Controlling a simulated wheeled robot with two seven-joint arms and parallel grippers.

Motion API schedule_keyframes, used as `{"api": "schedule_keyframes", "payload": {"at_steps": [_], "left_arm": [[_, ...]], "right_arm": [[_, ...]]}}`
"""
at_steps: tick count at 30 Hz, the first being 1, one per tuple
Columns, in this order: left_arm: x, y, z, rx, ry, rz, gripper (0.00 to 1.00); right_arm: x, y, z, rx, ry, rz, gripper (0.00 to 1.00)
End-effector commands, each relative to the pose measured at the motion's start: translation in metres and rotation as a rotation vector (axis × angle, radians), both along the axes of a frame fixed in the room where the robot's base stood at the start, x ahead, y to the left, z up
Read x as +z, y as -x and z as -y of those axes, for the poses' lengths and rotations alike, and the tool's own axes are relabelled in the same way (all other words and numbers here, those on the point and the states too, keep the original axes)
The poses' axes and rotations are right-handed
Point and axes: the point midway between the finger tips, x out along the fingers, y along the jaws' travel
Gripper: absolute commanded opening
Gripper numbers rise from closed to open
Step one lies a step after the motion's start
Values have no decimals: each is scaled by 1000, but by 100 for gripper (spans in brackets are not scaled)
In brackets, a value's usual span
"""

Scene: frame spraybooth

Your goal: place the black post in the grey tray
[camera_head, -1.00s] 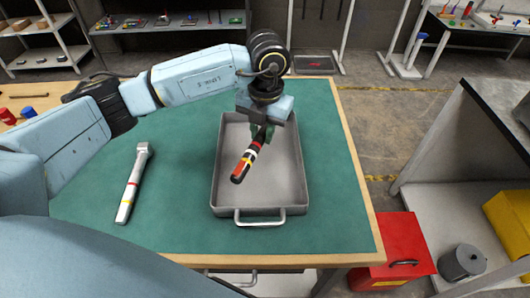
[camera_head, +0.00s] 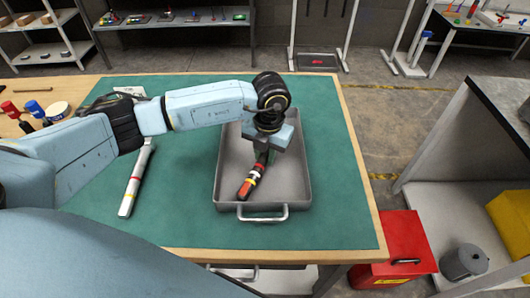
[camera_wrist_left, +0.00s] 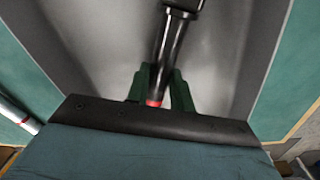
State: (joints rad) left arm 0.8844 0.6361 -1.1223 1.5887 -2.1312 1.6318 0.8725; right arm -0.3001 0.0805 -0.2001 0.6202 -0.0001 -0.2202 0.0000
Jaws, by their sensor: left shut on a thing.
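My left gripper (camera_head: 266,157) is shut on the post, over the tray. In the left wrist view the green fingers (camera_wrist_left: 158,92) close around the post (camera_wrist_left: 172,45), near a red band. The tray floor lies behind it there. I cannot tell whether the post's lower end touches the tray floor. My right gripper is not in view.
A white post with red and yellow bands (camera_head: 131,190) lies on the green mat (camera_head: 180,215) left of the tray. Red and blue items (camera_head: 33,108) stand at the table's left. A red bin (camera_head: 400,245) stands on the floor to the right.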

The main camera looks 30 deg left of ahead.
Motion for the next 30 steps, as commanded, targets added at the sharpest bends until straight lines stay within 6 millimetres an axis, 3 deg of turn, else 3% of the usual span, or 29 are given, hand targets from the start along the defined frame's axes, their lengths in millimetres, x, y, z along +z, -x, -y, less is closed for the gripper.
{"api": "schedule_keyframes", "payload": {"at_steps": [1,6,17,30], "left_arm": [[-2,0,0,0,0,0,26],[-1,0,0,0,0,-1,45],[6,0,0,0,0,1,45],[92,-3,5,0,1,3,45]], "right_arm": [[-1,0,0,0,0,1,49],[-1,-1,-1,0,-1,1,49],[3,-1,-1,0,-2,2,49],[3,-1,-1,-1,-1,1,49]]}}
